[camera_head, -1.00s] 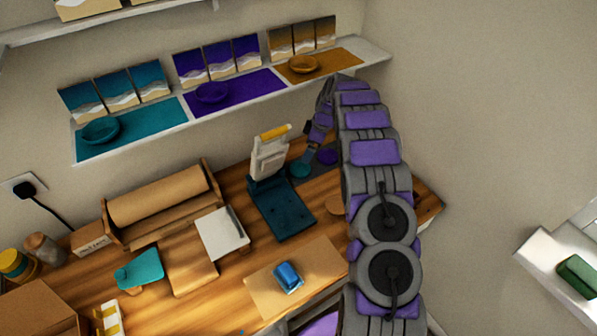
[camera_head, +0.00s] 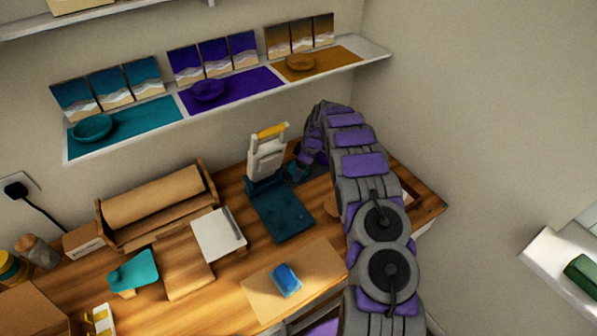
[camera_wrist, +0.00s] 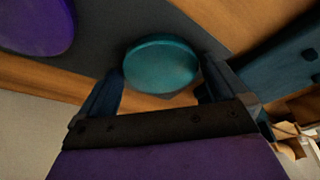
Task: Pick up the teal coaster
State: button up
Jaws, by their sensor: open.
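The teal coaster (camera_wrist: 160,65) is a round disc lying on a dark grey mat (camera_wrist: 100,45) in the wrist view. My gripper (camera_wrist: 163,85) is open, with one finger on each side of the coaster's near part. I cannot tell whether the fingers touch it. In the head view my gripper (camera_head: 297,170) is low over the table, right of the dark teal press, and my arm hides the coaster there.
A purple coaster (camera_wrist: 38,25) lies on the mat to the left. The dark teal press (camera_head: 280,208) with a raised pale handle stands close by on the gripper's left in the head view. A shelf (camera_head: 225,95) with coloured mats and dishes hangs above.

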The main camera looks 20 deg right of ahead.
jog(key=c, duration=0.8)
